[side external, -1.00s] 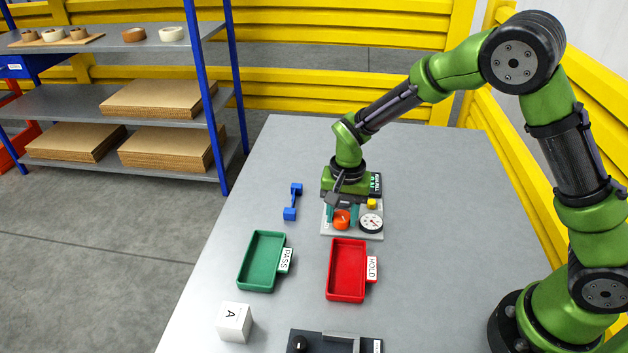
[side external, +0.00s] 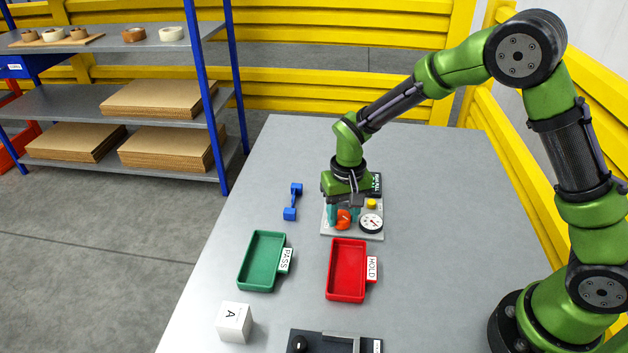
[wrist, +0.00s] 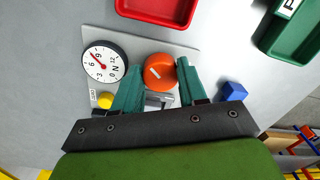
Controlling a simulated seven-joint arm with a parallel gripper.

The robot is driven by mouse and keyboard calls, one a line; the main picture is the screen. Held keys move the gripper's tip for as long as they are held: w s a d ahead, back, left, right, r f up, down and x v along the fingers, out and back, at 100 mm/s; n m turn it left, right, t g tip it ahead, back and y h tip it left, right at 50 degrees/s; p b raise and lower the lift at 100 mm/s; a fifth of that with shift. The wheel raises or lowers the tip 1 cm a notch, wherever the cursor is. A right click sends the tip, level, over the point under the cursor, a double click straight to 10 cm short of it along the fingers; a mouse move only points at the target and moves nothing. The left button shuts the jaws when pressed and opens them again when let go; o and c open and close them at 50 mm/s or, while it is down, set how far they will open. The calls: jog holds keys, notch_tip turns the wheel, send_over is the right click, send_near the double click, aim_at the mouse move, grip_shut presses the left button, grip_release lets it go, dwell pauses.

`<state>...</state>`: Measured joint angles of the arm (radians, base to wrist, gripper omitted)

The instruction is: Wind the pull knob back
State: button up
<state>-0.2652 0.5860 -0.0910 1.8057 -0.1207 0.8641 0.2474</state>
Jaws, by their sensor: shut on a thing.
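The pull knob (wrist: 160,73) is orange-red with a pale mark on its face. It sits on a light plate (wrist: 188,50) and also shows in the side view (side external: 343,217). My gripper (wrist: 157,78) points down at the plate with its two teal fingers on either side of the knob. It is shut on the knob, and the fingers partly hide it in the side view. A round white dial (wrist: 105,62) with a black rim and a red pointer sits beside the knob. A yellow button (wrist: 105,100) is also on the plate.
A red HOLD tray (side external: 347,270) and a green PASS tray (side external: 262,262) lie in front of the plate. A blue part (side external: 292,202) lies left of it. A white cube (side external: 234,322) and a dark fixture (side external: 335,342) are nearer.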

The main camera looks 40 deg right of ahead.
aim_at(345, 216)
jog(key=o, duration=1.1)
jog(key=shift+c, duration=0.2)
jog(key=shift+r, duration=0.1)
notch_tip(345, 216, up, 17)
jog(key=shift+d, duration=0.25)
